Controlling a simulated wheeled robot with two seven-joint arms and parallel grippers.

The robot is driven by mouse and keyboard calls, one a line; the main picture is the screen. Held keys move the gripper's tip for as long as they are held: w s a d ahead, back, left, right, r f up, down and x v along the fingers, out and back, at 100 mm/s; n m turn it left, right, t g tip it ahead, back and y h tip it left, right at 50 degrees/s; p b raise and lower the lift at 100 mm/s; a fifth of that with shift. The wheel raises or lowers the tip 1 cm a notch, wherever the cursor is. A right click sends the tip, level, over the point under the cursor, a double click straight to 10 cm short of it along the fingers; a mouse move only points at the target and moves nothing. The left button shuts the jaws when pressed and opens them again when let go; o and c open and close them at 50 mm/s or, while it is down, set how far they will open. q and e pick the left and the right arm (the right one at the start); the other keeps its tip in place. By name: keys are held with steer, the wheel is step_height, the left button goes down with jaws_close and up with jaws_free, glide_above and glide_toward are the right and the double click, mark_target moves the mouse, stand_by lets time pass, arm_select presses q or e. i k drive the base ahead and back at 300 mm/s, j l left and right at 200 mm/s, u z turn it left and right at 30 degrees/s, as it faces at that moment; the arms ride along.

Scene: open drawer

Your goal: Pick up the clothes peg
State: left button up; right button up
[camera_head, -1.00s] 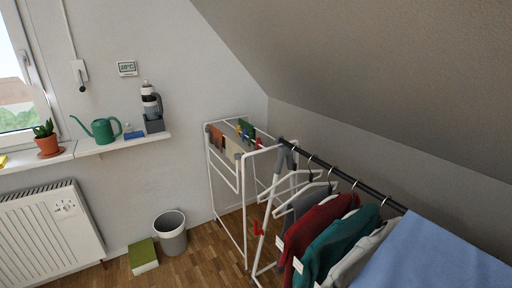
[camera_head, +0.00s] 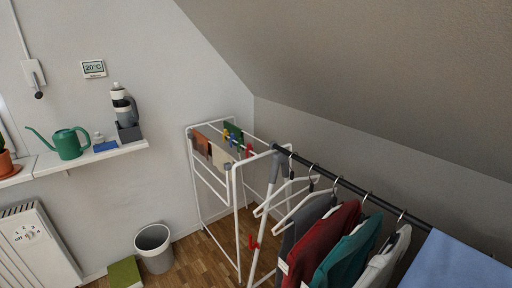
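A white drying rack (camera_head: 237,205) stands against the back wall, with several small cloths hung over its top bars. A small red thing that looks like a clothes peg (camera_head: 249,151) is on the rack's top right bar. Small yellow and blue shapes, perhaps more pegs (camera_head: 232,138), sit beside the green cloth (camera_head: 233,128). Another red shape (camera_head: 253,242) is lower down, near the front leg of the rack or rail; I cannot tell what it is fixed to. Neither of my grippers shows in the head view.
A clothes rail (camera_head: 345,183) with hangers and garments fills the right front, with a blue cloth (camera_head: 455,265) at its near end. A grey bin (camera_head: 153,248) and a green box (camera_head: 124,273) stand on the floor. A shelf (camera_head: 92,157) holds a watering can (camera_head: 67,144).

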mark_target(249, 146)
steer(key=i+j+z, duration=0.2)
steer(key=i+j, duration=0.15)
steer(key=i+j+z, duration=0.15)
steer(key=i+j, duration=0.15)
steer(key=i+j+z, duration=0.2)
steer(key=j, duration=0.25)
steer(key=i+j+z, duration=0.15)
steer(key=i+j, duration=0.15)
steer(key=j, duration=0.15)
